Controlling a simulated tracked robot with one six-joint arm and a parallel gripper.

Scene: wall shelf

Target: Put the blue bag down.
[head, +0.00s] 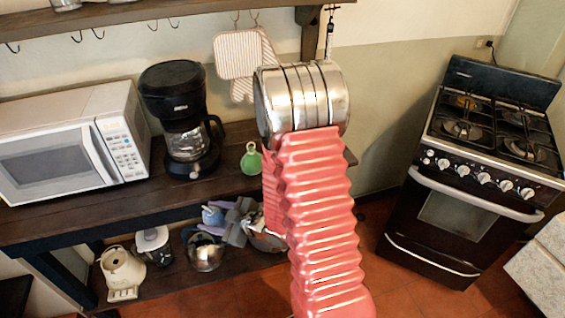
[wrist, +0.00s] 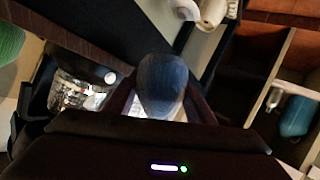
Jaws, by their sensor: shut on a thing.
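In the wrist view my gripper (wrist: 160,105) is shut on a rounded blue-grey thing, which I take to be the blue bag (wrist: 162,82). The dark fingers stand on either side of it. Its lower part is hidden by the gripper body, and a pale patch shows beneath it. In the head view my red ribbed arm covers the middle, and my gripper cannot be made out. I cannot tell whether the bag touches a surface.
A microwave (head: 62,150), a coffee maker (head: 182,120) and a green round thing (head: 251,160) stand on the dark counter (head: 225,180). A stove (head: 465,180) stands right.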

